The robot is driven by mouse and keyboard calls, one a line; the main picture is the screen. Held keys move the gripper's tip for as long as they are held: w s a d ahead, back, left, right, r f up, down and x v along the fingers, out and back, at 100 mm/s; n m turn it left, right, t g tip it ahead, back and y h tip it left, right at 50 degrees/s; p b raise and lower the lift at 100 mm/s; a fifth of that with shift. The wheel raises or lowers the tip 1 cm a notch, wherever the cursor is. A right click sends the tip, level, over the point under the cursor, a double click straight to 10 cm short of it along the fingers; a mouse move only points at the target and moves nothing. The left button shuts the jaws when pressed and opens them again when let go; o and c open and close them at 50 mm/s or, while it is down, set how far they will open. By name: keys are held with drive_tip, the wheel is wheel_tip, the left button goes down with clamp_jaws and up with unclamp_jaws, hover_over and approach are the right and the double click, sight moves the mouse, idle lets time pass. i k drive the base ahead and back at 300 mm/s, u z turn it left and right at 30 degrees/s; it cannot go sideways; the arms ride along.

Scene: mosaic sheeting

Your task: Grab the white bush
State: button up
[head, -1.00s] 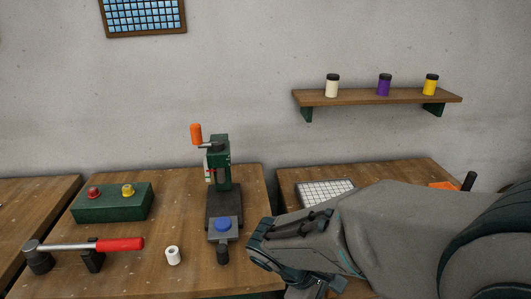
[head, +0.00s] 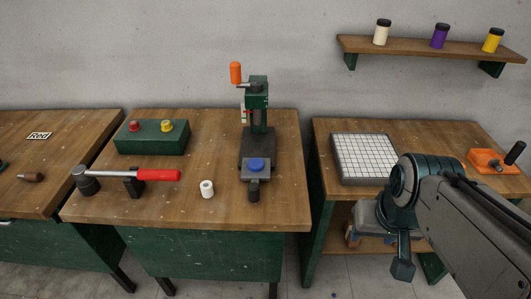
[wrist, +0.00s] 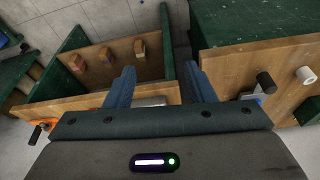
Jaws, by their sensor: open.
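The white bush (head: 207,188) is a small white hollow cylinder standing upright on the middle wooden bench, between the red-handled lever and the press. It also shows at the right edge of the wrist view (wrist: 307,76). My gripper (head: 402,268) is at the lower right in the head view, in front of the right bench and well apart from the bush. In the wrist view my gripper (wrist: 161,82) has its two blue fingers spread with nothing held between them.
The press (head: 256,140) with a blue pad stands right of the bush. The red-handled lever (head: 155,175) lies left of it, and a green button box (head: 150,140) behind. A gap separates the middle bench from the right bench (head: 325,175), which carries a white grid plate (head: 364,158).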

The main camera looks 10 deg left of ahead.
sight(207, 188)
drive_tip(key=u, duration=0.65)
drive_tip(key=k, duration=0.35)
drive_tip(key=u, duration=0.55)
drive_tip(key=i, duration=0.35)
drive_tip(key=u, duration=1.45)
drive_tip(key=i, duration=1.1)
drive_tip(key=z, duration=1.75)
